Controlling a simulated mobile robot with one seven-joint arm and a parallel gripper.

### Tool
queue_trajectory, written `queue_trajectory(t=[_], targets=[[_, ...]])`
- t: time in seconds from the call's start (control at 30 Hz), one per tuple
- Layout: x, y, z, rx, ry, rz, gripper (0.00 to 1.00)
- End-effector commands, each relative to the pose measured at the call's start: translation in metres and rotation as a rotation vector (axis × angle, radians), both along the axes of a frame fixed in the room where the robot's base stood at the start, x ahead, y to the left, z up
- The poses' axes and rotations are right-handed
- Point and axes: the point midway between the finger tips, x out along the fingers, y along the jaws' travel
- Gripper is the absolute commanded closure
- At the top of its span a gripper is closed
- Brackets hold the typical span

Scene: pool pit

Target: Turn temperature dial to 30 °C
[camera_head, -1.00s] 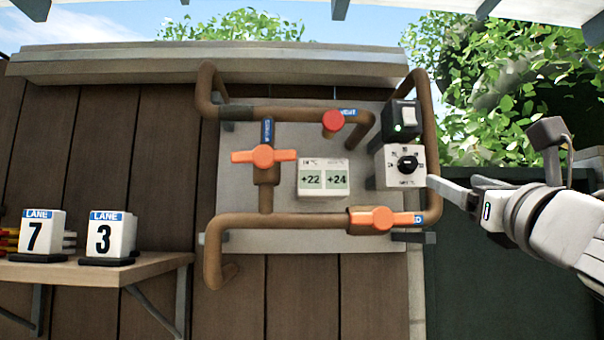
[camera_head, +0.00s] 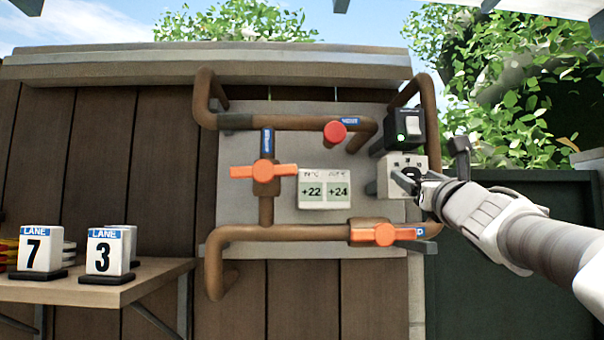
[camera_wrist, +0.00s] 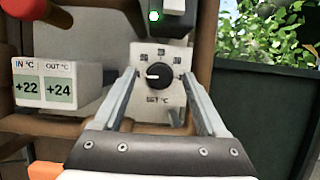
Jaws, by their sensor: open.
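The black temperature dial (camera_wrist: 159,74) sits on a white box (camera_wrist: 145,54) marked "SET °C". A pale mark on the dial points left in the wrist view. The numbers around it are too small to read. My gripper (camera_wrist: 158,75) is open, its two fingers on either side of the dial, and the dial is not gripped. I cannot tell whether a finger touches the box. In the head view my gripper partly covers the dial (camera_head: 411,172). The display (camera_head: 325,190) beside it reads IN +22 and OUT +24.
A black switch box (camera_head: 408,127) with a green light is just above the dial. Brown pipes (camera_head: 290,233), orange valve handles (camera_head: 264,171) and a red knob (camera_head: 335,132) lie to the left. Lane 7 and 3 blocks (camera_head: 108,250) stand on a shelf far left.

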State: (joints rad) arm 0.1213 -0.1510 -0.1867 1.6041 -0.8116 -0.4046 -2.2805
Motion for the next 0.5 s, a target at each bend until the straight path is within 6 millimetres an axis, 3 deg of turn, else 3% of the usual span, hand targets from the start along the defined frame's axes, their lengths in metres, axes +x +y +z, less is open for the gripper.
queue_trajectory(t=[0.33, 0.5], targets=[[0.0036, 0.0002, 0.0013, 0.001, 0.000, 0.000, 0.25], [0.0034, 0.0001, 0.0012, 0.001, 0.000, 0.000, 0.54]])
